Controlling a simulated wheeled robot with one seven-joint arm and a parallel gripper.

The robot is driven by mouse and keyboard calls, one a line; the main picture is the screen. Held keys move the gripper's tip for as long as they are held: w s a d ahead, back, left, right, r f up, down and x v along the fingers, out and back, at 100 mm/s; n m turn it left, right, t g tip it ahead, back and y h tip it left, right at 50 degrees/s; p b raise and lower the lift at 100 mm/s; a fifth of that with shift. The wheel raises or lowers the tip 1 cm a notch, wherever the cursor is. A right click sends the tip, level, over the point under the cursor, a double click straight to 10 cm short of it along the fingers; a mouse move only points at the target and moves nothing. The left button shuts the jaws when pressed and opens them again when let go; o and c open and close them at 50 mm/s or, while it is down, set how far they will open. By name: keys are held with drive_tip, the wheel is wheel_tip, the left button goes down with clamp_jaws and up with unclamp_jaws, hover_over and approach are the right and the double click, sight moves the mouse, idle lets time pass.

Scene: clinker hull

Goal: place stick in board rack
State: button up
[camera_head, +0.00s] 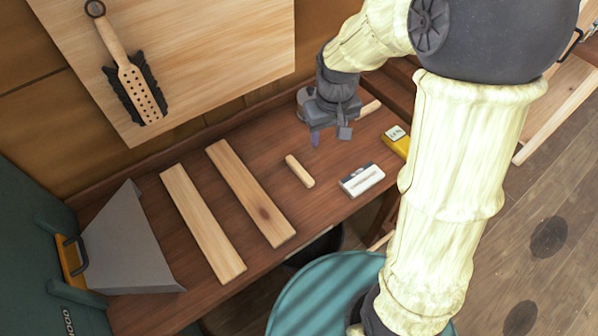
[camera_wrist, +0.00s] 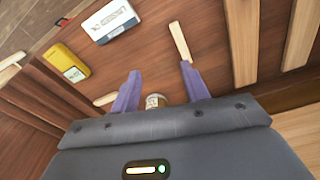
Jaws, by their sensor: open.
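A short pale wooden stick (camera_head: 300,170) lies flat on the brown bench, apart from other things. It also shows in the wrist view (camera_wrist: 180,42), just beyond the right fingertip. My gripper (camera_head: 328,135) is above the bench, behind and to the right of the stick. In the wrist view my gripper (camera_wrist: 160,69) has its purple fingers spread, with nothing held between them. A second pale wooden piece (camera_head: 370,107) lies beside my gripper, partly hidden; it shows left of the fingers in the wrist view (camera_wrist: 105,99). Brown slats (camera_wrist: 40,92) at left may be the board rack; I cannot tell.
Two long boards (camera_head: 202,222) (camera_head: 250,193) lie left of the stick. A white box (camera_head: 362,180) and a yellow case (camera_head: 396,141) lie to its right. A small round item (camera_wrist: 155,101) shows below the fingers. A grey metal piece (camera_head: 128,245) stands at the left end.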

drive_tip(key=w+a+n+g, duration=0.1)
drive_tip(key=w+a+n, duration=0.1)
drive_tip(key=w+a, duration=0.2)
drive_tip(key=a, duration=0.3)
drive_tip(key=shift+w+f+n, duration=0.3)
drive_tip(key=shift+w+n, duration=0.1)
hover_over(295, 164)
drive_tip(key=f, duration=1.1)
drive_tip(key=shift+s+d+f+p, duration=0.25)
drive_tip(key=shift+d+f+p, duration=0.05)
drive_tip(key=shift+p, duration=0.1)
drive_tip(key=shift+a+f, duration=0.1)
drive_tip(key=shift+f, duration=0.2)
drive_tip(key=shift+f, duration=0.2)
drive_tip(key=f, duration=0.1)
drive_tip(key=f+p, duration=0.1)
drive_tip(key=f, duration=0.2)
drive_tip(key=shift+w+a+f, duration=0.15)
drive_tip(key=shift+w+f, duration=0.1)
drive_tip(key=shift+f, duration=0.15)
